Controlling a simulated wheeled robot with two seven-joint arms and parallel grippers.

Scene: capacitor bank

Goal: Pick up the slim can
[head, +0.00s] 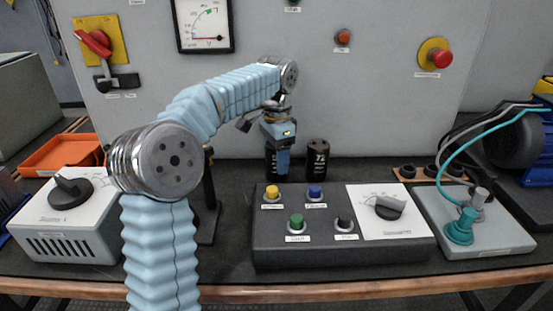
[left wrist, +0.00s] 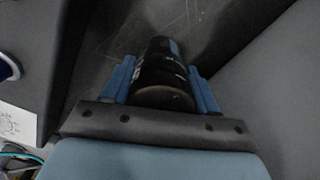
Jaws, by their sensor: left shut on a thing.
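The slim can is a black cylinder (left wrist: 163,75). In the left wrist view it lies between the two blue fingers of my left gripper (left wrist: 162,88), which are shut on its sides. In the head view my left gripper (head: 278,150) points down behind the button box, and the can (head: 271,165) shows only in part beside the fingers. A second black can (head: 318,155) with white marking stands upright just to the right. I cannot tell whether the held can touches the bench. My right gripper is not in view.
The button box (head: 340,262) with coloured buttons and a dial stands in front of the cans. A grey panel wall (head: 380,110) rises behind. A dial box (head: 65,235) and orange tray (head: 62,155) are at left.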

